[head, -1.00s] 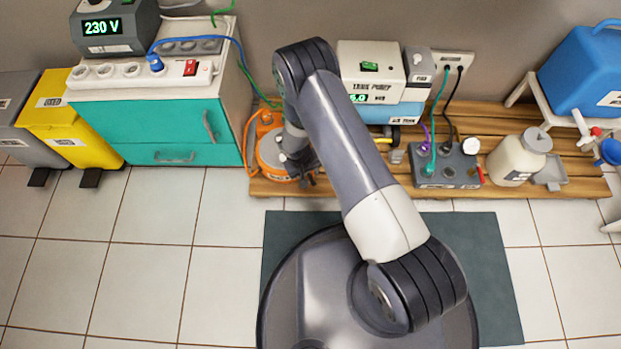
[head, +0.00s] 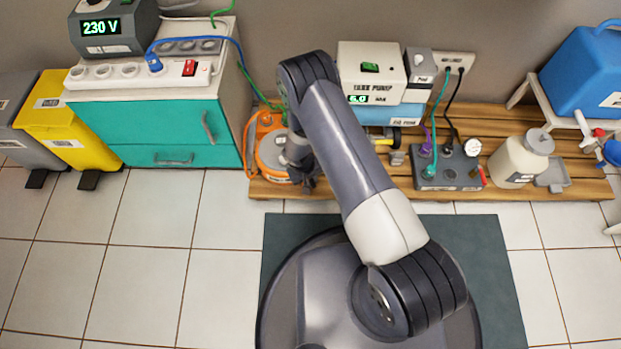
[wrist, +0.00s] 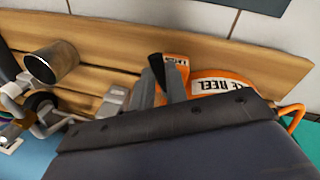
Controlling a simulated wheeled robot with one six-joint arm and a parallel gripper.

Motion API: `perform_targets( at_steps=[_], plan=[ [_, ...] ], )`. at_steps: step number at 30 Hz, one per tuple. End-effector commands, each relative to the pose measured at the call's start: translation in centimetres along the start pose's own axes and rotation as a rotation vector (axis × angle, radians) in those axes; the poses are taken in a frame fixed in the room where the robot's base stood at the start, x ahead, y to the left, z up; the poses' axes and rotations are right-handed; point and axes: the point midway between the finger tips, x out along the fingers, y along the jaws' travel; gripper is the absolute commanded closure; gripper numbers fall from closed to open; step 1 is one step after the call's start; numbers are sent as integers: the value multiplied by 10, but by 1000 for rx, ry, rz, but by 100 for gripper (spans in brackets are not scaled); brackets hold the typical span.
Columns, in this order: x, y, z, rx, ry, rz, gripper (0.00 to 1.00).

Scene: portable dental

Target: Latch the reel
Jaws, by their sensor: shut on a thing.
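The orange reel (head: 268,153) stands on the wooden pallet beside the teal cabinet, partly hidden by my arm in the head view. In the wrist view its white label (wrist: 222,86) shows the word REEL, and a smaller labelled orange part (wrist: 176,64) sits beside it. My gripper (head: 305,180) is low at the reel's right side. In the wrist view its grey fingers (wrist: 159,80) are shut on a black lever (wrist: 156,66) beside the small orange part. My wrist housing hides much of the reel and the lever's lower end.
The tank pump (head: 372,72) stands right of my arm at the back. A grey box with cables (head: 447,170) and a cream jar (head: 520,158) are on the pallet (head: 400,190) to the right. Tiled floor (head: 150,230) is clear at left.

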Motion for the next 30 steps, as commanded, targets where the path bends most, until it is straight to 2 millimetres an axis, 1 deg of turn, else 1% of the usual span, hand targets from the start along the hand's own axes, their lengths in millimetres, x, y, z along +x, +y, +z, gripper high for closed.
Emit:
perform_targets(
  at_steps=[2,10,16,23,30],
  plan=[
    [0,0,0,0,0,0,100],
    [0,0,0,-9,2,0,100],
    [2,2,0,-66,13,0,100],
    [4,9,0,-221,44,0,100],
    [5,17,-3,-441,90,0,100]
  ],
)
